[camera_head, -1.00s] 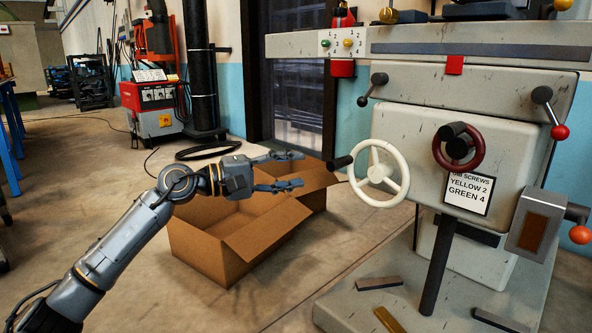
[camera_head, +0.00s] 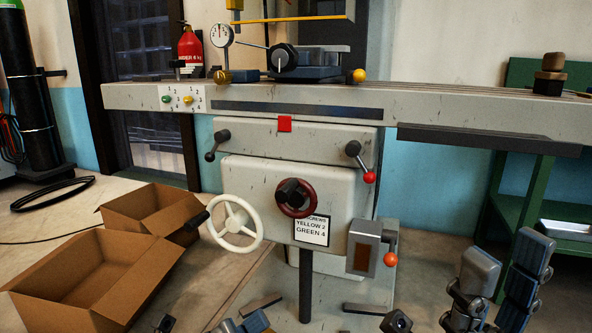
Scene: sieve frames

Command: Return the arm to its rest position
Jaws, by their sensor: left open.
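My left gripper (camera_head: 240,324) shows only in part at the bottom edge, left of the machine's dark post, as blue-grey pieces cut off by the frame. It is open and I see nothing held in it. A small dark part (camera_head: 165,323) shows further left at the same edge; I cannot tell if it belongs to that gripper. Grey and dark links of my right arm (camera_head: 525,268) rise at the lower right, beside the machine. A dark-faced piece (camera_head: 397,322) sits at the bottom edge left of them. The right fingers cannot be made out.
A grey machine (camera_head: 245,175) fills the middle, with a white handwheel (camera_head: 236,223), a dark red handwheel (camera_head: 297,198) and an orange-knobbed lever (camera_head: 390,259). Open cardboard boxes (camera_head: 150,272) stand on the floor at left. A green bench (camera_head: 513,212) is at right.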

